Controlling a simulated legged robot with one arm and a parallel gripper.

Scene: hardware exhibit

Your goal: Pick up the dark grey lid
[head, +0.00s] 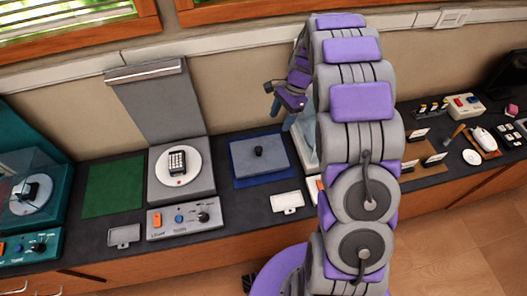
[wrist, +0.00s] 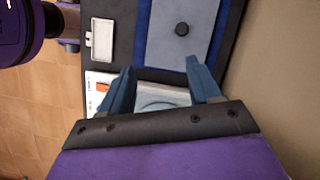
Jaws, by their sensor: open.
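A grey rectangular lid (head: 270,165) with a black round knob (head: 258,151) lies flat on a blue mat (head: 241,178). In the wrist view, the lid (wrist: 165,35) is at the top, beyond my fingertips. My gripper (head: 292,120) is raised to the right of the lid in the head view, near a pale device partly hidden by my arm. In the wrist view, my gripper (wrist: 160,75) has its blue fingers spread apart with nothing between them. The fingers are apart from the lid and its knob.
A teal player (head: 30,190) is far left. Mice and small parts (head: 484,139) are at right. The wall runs close behind.

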